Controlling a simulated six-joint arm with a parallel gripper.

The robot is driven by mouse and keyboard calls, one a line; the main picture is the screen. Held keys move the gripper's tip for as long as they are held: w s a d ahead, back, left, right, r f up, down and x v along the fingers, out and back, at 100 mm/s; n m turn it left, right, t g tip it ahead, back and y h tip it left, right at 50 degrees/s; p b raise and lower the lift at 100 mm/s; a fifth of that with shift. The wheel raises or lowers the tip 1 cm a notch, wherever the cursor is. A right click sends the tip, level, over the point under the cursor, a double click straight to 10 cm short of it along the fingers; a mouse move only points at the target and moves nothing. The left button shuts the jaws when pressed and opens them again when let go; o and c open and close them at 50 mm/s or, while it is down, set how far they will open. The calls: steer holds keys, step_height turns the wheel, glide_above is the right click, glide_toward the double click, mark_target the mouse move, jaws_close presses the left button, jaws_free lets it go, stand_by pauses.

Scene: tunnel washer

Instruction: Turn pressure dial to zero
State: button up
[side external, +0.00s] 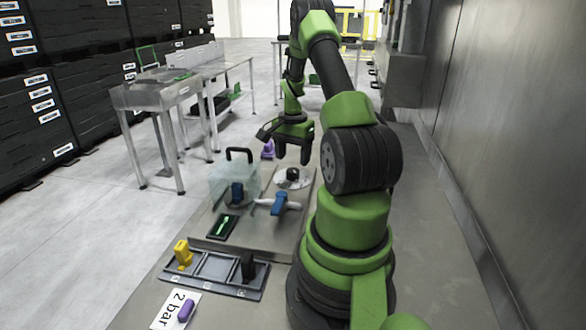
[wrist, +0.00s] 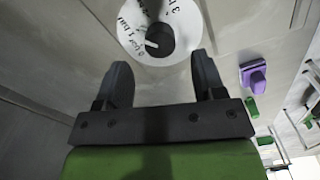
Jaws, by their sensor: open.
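The pressure dial (wrist: 137,22) is a white disc with printed bar markings around a dark round knob (wrist: 161,41), which carries a white pointer line. In the wrist view the pointer is at the knob's lower left, near lettering that is hard to read. In the side view the dial (side external: 292,178) lies on the grey plate, partly in shadow. My gripper (side external: 293,159) points down above the dial, open and empty. In the wrist view the two dark fingertips of my gripper (wrist: 162,67) stand apart at either side, just short of the knob in the picture.
A blue-handled valve (side external: 280,202), a clear box with a black handle (side external: 222,182) and a green-black switch (side external: 222,226) sit nearby. A purple piece (wrist: 253,74) is to the dial's right in the wrist view. A "2 bar" card (side external: 172,309) lies in front. A metal wall (side external: 480,130) stands right.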

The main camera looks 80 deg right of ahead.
mark_target(293, 170)
steer(key=shift+f, duration=2.3)
steer(key=c, duration=0.9)
steer(key=shift+n, duration=0.4)
steer(key=n, duration=0.4)
steer(key=shift+n, duration=0.3)
steer(key=n, duration=0.4)
steer(key=shift+n, duration=0.4)
steer(key=o, duration=0.9)
